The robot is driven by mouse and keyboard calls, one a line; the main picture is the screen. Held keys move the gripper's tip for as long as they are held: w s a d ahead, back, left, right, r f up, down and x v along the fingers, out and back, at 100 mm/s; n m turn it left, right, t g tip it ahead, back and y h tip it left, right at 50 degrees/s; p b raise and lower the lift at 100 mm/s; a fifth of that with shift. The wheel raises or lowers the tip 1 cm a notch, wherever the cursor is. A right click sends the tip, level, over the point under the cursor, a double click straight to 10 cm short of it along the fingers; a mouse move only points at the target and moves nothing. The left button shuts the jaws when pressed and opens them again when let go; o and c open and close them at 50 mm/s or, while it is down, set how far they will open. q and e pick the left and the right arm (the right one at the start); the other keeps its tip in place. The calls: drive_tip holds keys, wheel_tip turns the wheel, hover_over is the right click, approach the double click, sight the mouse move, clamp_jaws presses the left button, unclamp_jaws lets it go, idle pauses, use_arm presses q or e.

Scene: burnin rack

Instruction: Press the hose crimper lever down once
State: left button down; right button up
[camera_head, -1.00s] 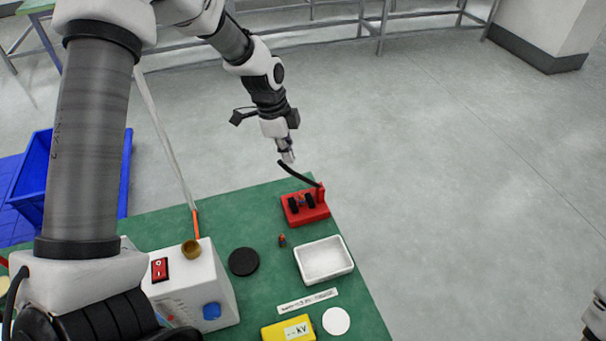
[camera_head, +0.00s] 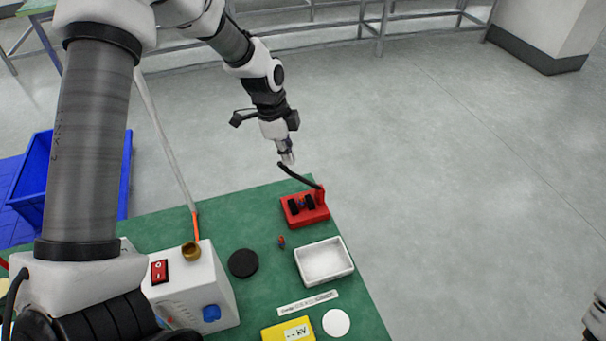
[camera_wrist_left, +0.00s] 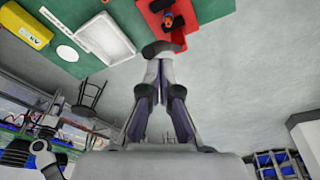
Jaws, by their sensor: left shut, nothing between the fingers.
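The hose crimper (camera_head: 306,209) is a red block with a red post at the right back corner of the green table. Its black lever (camera_head: 298,176) rises from the post toward the upper left, with its free end in the air. My left gripper (camera_head: 288,158) is shut and empty, with its fingertips right at the free end of the lever. In the left wrist view, the closed fingertips (camera_wrist_left: 165,56) lie over the dark lever end (camera_wrist_left: 157,47), seemingly touching it. The red crimper body (camera_wrist_left: 195,22) shows beyond. My right gripper is not seen.
On the green table (camera_head: 262,205) stand a white tray (camera_head: 324,260), a black disc (camera_head: 243,262), a white disc (camera_head: 336,322), a yellow box (camera_head: 288,331) and a white device with a red switch (camera_head: 160,271). Bare floor (camera_head: 450,200) lies right of the table.

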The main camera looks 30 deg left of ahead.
sight(279, 166)
use_arm(q)
drive_tip(key=shift+f+b, duration=0.9)
drive_tip(key=shift+f, duration=0.7)
drive_tip(key=shift+s+a+f, duration=0.6)
drive_tip(key=shift+s+f, duration=0.15)
drive_tip(key=shift+f, duration=0.15)
drive_tip(key=shift+s+a+f, duration=0.25)
drive_tip(key=shift+s+f, duration=0.05)
drive_tip(key=shift+f, duration=0.25)
drive_tip(key=shift+s+a+f, duration=0.2)
drive_tip(key=shift+s+f, duration=0.05)
drive_tip(key=shift+f, duration=0.4)
